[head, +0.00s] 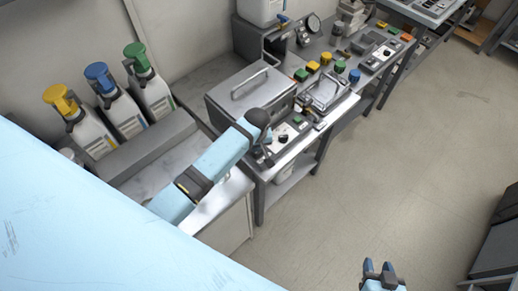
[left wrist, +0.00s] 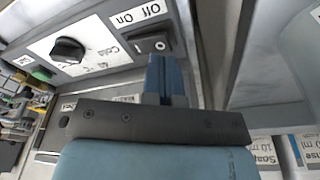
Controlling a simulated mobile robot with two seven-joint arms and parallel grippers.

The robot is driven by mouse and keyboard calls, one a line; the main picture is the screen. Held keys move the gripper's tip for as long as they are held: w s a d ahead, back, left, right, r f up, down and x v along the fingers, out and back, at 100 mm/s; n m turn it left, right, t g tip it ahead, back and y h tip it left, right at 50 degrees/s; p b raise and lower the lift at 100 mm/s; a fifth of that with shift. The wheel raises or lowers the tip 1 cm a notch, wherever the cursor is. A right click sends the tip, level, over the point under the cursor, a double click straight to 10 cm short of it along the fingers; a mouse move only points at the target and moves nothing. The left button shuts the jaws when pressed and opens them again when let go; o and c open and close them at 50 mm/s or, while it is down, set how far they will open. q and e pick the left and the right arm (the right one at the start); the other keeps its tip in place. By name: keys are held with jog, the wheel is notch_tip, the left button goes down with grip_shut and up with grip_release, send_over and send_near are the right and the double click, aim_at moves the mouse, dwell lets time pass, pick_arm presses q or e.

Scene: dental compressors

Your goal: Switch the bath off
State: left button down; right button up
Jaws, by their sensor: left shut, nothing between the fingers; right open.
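The bath (head: 245,97) is a grey metal box with a handled lid, on the bench in the head view. Its front panel (left wrist: 95,50) has a black round knob (left wrist: 68,50) and a black rocker switch (left wrist: 150,45) under an "Off"/"On" label. A round mark shows on the switch's right part. My left gripper (left wrist: 164,62) is shut and empty, its blue fingertips just below the switch in the left wrist view. I cannot tell whether they touch it. In the head view my left arm partly hides the bath. My right gripper (head: 380,268) is open and empty over the floor.
Bottles with yellow (head: 61,98), blue (head: 97,76) and green (head: 137,55) tops stand at the left. A gauge (head: 314,23), coloured blocks and a second panel (head: 377,54) lie further along the bench.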

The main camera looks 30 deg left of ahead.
dwell(0.5)
pick_arm(q)
jog(key=shift+f, duration=0.55)
jog(key=shift+f+b, duration=0.4)
jog(key=shift+f, duration=0.3)
dwell(0.4)
jog(key=shift+r+p, duration=1)
jog(key=shift+r, duration=2.55)
